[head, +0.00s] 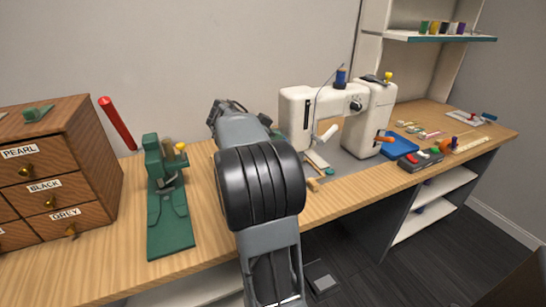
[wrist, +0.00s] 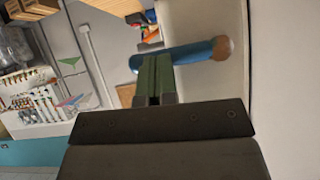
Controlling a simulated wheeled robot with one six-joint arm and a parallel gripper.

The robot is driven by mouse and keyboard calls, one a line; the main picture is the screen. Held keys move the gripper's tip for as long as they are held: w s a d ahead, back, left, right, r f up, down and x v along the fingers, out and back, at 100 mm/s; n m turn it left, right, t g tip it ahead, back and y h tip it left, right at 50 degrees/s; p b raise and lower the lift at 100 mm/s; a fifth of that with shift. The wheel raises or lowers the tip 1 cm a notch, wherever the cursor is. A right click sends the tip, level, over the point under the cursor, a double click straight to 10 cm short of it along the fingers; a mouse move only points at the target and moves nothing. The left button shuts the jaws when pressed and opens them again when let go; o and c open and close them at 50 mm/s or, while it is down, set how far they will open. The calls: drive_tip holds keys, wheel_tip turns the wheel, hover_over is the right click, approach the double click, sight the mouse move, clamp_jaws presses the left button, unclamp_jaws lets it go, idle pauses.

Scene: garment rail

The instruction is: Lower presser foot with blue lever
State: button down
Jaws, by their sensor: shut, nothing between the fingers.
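The white sewing machine (head: 298,98) stands on the wooden worktop in the head view. In the wrist view a blue lever (wrist: 190,54) with a brownish rounded end lies across, close to a pale surface on the right. My gripper (wrist: 153,75) is shut and empty, its green fingers pointing up in the picture. Their tips overlap the lever's lower edge; I cannot tell whether they touch it. In the head view my arm reaches to the machine's left, and my fingers and the blue lever are not clearly visible. The presser foot cannot be made out.
A green stand (head: 170,215) is on the worktop left of my arm. A wooden drawer cabinet (head: 105,172) is at far left, with a red rod (head: 118,124) beside it. A blue tray (head: 400,146) and small sewing items lie right of the machine. Bare worktop (head: 335,200) shows in front.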

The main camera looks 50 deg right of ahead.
wheel_tip(320, 180, down, 2)
drive_tip(key=m+t+h+b, duration=0.1)
drive_tip(key=m+t+b, duration=0.1)
drive_tip(key=b, duration=0.8)
drive_tip(key=shift+s+f, duration=0.15)
drive_tip(key=shift+r+p, duration=0.4)
drive_tip(key=shift+r, duration=0.35)
drive_tip(key=s+a+f+p+v, duration=0.1)
drive_tip(key=v, duration=1.3)
drive_tip(key=shift+s, duration=0.15)
drive_tip(key=shift+s+d, duration=0.1)
